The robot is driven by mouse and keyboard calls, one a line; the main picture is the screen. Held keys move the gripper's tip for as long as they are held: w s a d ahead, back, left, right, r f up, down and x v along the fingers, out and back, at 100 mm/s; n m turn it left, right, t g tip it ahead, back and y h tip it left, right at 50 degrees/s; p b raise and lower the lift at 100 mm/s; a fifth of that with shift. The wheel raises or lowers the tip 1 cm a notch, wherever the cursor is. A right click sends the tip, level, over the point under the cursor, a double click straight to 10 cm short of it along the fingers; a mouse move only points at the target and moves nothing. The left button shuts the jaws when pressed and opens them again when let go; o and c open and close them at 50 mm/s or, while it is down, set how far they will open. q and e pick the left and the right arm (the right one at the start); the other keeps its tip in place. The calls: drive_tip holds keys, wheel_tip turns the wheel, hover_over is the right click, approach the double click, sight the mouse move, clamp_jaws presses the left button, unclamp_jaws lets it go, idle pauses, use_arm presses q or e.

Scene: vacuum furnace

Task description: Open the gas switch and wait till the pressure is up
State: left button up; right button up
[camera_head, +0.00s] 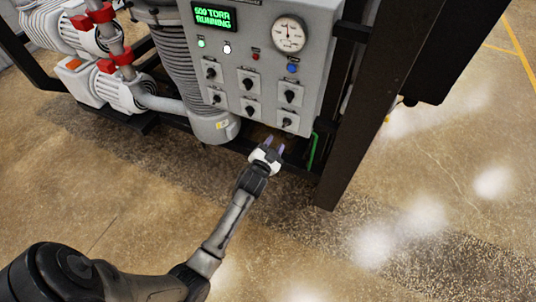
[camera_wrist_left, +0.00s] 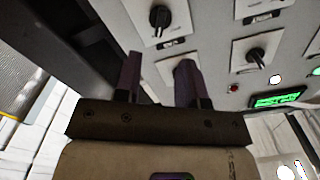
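The grey control panel (camera_head: 268,58) carries several black rotary switches on white plates; their labels are too small to read, so I cannot tell which is the gas switch. The lower right switch (camera_head: 287,122) is closest to my left gripper (camera_head: 274,145), which is open and empty just below the panel's bottom edge. In the left wrist view, the two dark fingers (camera_wrist_left: 160,72) stand apart, with one switch (camera_wrist_left: 158,18) beyond them and another (camera_wrist_left: 256,58) to the right. The green display (camera_head: 214,16) reads 500 TORR RUNNING. A round gauge (camera_head: 289,35) is beside it. My right gripper is not in view.
A green lamp (camera_head: 201,43), a white lamp (camera_head: 227,48), a red button (camera_head: 255,56) and a blue button (camera_head: 292,68) sit above the switches. A dark post (camera_head: 370,100) stands right of the panel. Pumps and pipes (camera_head: 105,55) are on the left. The front floor is clear.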

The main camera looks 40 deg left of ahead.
use_arm(q)
drive_tip(key=v, duration=0.5)
idle(0.3)
drive_tip(key=shift+f, duration=0.1)
